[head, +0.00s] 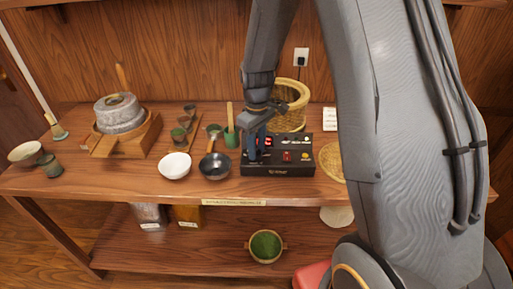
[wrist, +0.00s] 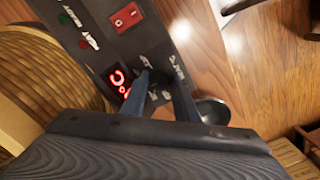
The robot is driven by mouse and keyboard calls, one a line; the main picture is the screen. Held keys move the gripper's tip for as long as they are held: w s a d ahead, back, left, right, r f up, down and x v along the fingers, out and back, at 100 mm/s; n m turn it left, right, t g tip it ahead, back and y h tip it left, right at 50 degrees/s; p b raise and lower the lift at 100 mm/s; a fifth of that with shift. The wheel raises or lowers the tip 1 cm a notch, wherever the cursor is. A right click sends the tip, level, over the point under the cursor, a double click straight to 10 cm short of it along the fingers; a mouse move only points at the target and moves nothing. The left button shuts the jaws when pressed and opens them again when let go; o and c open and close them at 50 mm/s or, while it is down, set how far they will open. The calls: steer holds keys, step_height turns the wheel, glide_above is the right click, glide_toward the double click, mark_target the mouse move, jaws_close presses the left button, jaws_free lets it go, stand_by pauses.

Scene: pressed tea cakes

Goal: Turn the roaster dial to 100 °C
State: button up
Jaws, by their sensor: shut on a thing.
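The roaster (head: 290,168) is a black box with a control panel on the wooden table's top. In the wrist view its panel (wrist: 108,40) shows a red rocker switch (wrist: 126,17), small green and red lights with labels, and a lit red display (wrist: 121,83) whose full reading I cannot make out. My gripper (head: 258,157) points down at the left part of the panel. In the wrist view my gripper (wrist: 160,92) has its two blue-grey fingers shut on the dark dial (wrist: 158,80) beside the display. The fingers hide most of the dial and its scale.
A dark bowl (head: 215,166) and a white bowl (head: 174,165) stand left of the roaster. A green cup (head: 231,138) stands close behind my gripper's left side. A wicker basket (head: 291,100) stands behind the roaster, and a woven tray (head: 331,161) lies to its right.

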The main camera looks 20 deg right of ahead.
steer(key=shift+w+r+n, duration=0.1)
steer(key=shift+w+n, duration=0.05)
steer(key=shift+n, duration=0.15)
stand_by(0.4)
steer(key=o, duration=1.1)
steer(key=shift+c, duration=0.2)
steer(key=shift+r+b, duration=1.05)
steer(key=shift+r, duration=2.85)
